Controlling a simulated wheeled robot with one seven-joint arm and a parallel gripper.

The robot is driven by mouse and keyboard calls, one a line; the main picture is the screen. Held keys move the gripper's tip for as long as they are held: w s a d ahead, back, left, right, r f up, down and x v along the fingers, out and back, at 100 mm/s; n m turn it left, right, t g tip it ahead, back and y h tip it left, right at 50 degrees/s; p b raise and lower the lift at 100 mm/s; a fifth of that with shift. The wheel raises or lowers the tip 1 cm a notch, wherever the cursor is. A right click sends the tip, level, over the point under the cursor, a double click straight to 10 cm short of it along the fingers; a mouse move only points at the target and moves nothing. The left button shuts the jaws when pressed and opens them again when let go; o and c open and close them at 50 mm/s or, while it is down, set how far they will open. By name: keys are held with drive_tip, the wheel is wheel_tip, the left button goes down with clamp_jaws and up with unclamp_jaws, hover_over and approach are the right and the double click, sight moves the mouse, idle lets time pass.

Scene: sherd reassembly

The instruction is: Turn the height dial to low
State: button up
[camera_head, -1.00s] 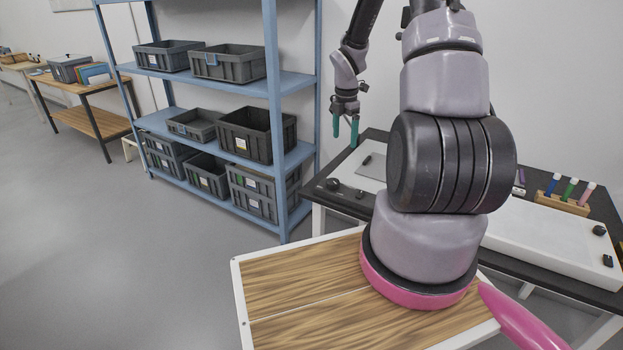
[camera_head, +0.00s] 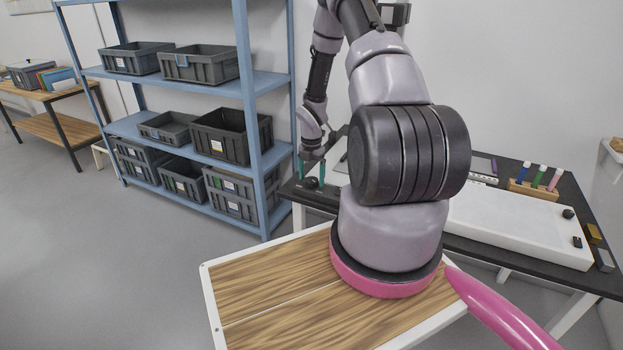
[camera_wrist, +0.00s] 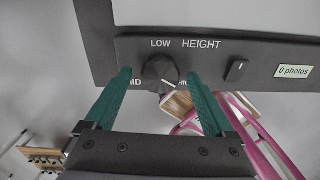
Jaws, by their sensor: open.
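The height dial (camera_wrist: 160,71) is a round dark knob on a black panel, under the words LOW and HEIGHT in the wrist view. MID is to its left, and a partly hidden label is to its right. Its white mark points to the lower right, toward that label. My gripper (camera_wrist: 159,75) is open, with one teal finger on each side of the dial; gaps show between the fingers and the knob. In the head view my gripper (camera_head: 311,171) is at the left end of the black table, just above the dial (camera_head: 312,183).
A blue shelf (camera_head: 258,130) with grey crates stands to the left.

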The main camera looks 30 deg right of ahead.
drive_tip(key=shift+f, duration=0.35)
drive_tip(key=c, duration=1.4)
drive_tip(key=shift+m, duration=0.3)
